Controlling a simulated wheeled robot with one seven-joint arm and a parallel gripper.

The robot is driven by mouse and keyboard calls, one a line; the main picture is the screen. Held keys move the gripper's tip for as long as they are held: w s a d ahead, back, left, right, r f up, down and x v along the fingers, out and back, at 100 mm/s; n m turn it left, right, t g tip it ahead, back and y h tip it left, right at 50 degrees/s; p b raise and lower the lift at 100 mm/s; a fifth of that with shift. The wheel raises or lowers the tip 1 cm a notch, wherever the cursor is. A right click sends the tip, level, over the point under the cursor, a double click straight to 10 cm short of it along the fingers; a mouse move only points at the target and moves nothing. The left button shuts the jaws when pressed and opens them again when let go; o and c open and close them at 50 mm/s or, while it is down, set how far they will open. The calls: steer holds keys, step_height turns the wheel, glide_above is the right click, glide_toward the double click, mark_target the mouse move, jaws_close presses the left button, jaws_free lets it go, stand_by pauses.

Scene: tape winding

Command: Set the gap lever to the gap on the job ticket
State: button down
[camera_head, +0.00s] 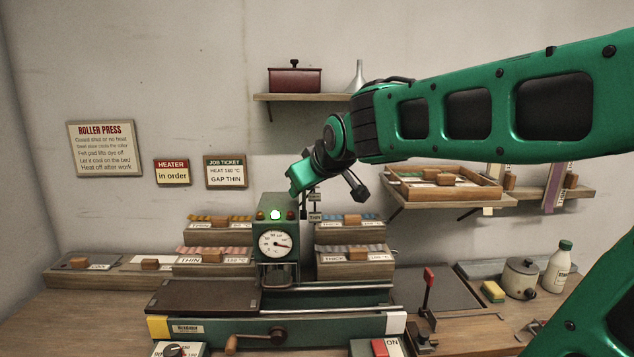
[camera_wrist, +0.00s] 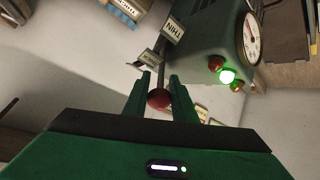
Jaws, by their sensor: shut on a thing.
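The job ticket (camera_head: 226,171) on the wall reads HEAT 180 °C, GAP THIN. The green roller press head (camera_head: 277,245) stands at the middle of the bench, with a dial and a lit green lamp. The gap lever (camera_wrist: 160,75) on its side ends in a red knob (camera_wrist: 158,98). My gripper (camera_head: 296,192) is over the press's upper right side, and its fingers (camera_wrist: 160,100) are shut on the lever's knob. A THIN plate (camera_wrist: 172,32) and a THICK plate (camera_wrist: 149,57) sit along the lever. I cannot tell which one the lever is set to. My gripper hides the knob in the head view.
Labelled tape trays (camera_head: 350,230) stand on both sides of the press head. A shelf with a wooden tray (camera_head: 444,186) is at right behind my arm. A crank (camera_head: 250,341) and a red ON switch (camera_head: 380,347) are at the front. A pot (camera_head: 521,278) and white bottle (camera_head: 558,266) stand right.

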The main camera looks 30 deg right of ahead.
steer(key=shift+s+a+f, duration=0.3)
steer(key=shift+s+f, duration=0.15)
steer(key=shift+s, duration=0.05)
steer(key=shift+s+a+f, duration=0.25)
steer(key=shift+s+f, duration=0.2)
steer(key=shift+s, duration=0.05)
steer(key=c, duration=1.5)
jaws_free()
steer(key=shift+d+r, duration=0.1)
